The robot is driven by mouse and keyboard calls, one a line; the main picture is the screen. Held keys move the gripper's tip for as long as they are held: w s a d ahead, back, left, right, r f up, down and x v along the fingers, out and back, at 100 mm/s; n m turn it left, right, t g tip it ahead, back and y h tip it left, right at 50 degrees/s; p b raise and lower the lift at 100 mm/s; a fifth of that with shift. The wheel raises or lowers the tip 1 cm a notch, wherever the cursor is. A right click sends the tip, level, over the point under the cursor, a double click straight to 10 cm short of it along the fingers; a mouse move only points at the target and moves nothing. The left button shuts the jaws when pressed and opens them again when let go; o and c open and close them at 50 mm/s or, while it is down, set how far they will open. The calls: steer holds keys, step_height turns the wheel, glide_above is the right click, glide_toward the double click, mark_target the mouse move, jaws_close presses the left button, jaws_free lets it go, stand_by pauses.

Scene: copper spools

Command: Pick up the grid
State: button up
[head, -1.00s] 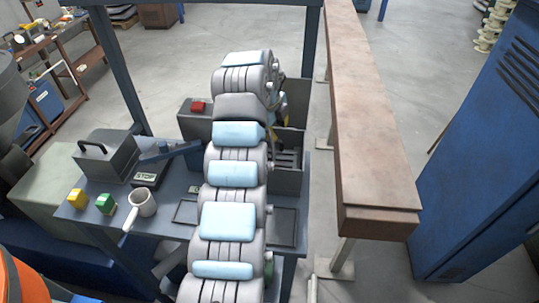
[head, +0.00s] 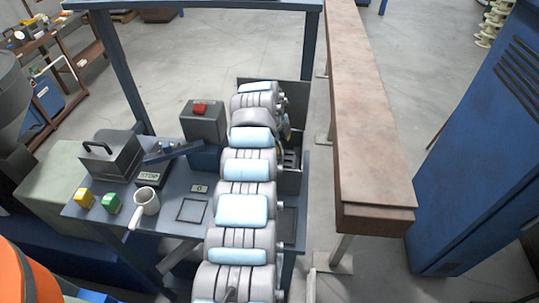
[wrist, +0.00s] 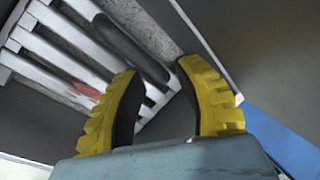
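The grid (wrist: 60,55) is a set of pale metal slats with a dark handle (wrist: 130,45) in the wrist view. A red patch shows on its slats. In the head view a small part of the grid (head: 291,158) shows inside a grey open box, mostly hidden by my arm. My gripper (wrist: 160,72) has two yellow ribbed fingers with dark inner pads. They are apart, with the near end of the handle showing between their tips. I cannot tell whether they touch it.
The grey box (head: 290,181) has walls around the grid. A blue table (head: 100,212) holds a white mug (head: 147,201), a yellow block (head: 84,197), a green block (head: 111,202) and a red-button box (head: 203,122). A long brown beam (head: 360,120) stands close on the right.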

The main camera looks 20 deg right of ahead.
steer(key=shift+d+f, duration=0.15)
steer(key=shift+f, duration=0.25)
jaws_close()
step_height(320, 180, up, 28)
steer(key=p, duration=0.6)
stand_by(0.5)
